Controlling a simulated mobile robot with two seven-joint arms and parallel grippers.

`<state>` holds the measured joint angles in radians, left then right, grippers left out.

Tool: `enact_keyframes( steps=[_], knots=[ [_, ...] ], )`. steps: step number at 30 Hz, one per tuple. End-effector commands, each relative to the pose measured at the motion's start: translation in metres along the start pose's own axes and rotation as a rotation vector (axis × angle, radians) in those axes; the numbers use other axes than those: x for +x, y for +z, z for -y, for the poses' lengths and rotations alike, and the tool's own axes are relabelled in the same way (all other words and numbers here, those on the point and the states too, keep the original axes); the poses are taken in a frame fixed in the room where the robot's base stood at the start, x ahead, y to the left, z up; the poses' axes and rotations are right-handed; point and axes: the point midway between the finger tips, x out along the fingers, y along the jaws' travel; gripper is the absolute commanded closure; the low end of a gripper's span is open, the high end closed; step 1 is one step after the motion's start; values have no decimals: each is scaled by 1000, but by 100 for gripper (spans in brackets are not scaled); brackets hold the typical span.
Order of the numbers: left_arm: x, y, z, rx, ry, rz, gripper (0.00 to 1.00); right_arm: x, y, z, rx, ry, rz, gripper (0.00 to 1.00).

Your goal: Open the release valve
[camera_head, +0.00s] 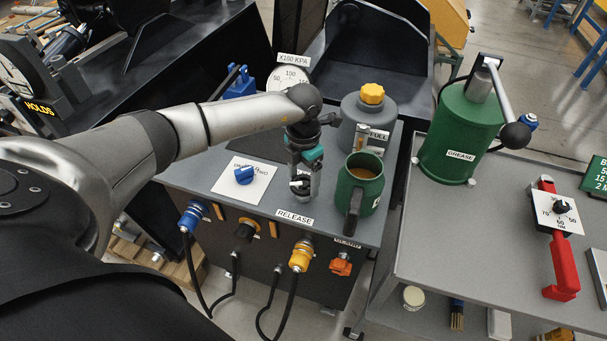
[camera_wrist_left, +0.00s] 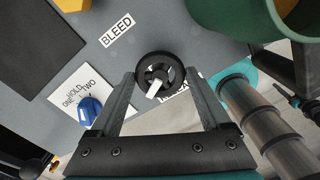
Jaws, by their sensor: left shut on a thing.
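The release valve is a small black handwheel (camera_wrist_left: 148,92) with spokes and a white bar across it, seen from above in the left wrist view. My left gripper (camera_wrist_left: 160,82) has one finger on each side of the wheel and is shut on it. In the head view my left gripper (camera_head: 301,180) points down onto the grey bench top (camera_head: 215,205), just behind the RELEASE label (camera_head: 295,217). The gripper hides most of the wheel there. How far the valve is turned I cannot tell.
A green jug (camera_head: 360,190) of brown fluid stands close right of my gripper. Behind it is a grey reservoir (camera_head: 368,112) with a yellow cap. A blue selector knob (camera_head: 244,175) sits to the left. A pressure gauge (camera_head: 290,78) stands behind. Coloured couplers with hoses line the front.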

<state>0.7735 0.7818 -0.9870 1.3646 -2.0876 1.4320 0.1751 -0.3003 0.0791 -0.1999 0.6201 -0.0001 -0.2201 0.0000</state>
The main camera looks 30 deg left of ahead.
Motion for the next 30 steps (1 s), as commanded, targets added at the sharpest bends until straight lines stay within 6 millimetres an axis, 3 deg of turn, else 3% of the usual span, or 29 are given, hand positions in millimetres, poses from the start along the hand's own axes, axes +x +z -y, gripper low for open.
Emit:
enact_keyframes(
  steps=[30],
  knots=[
    [-3,0,-1,-927,1,1,75,-55,-5,-1,-1,0,0,50]
  ],
)
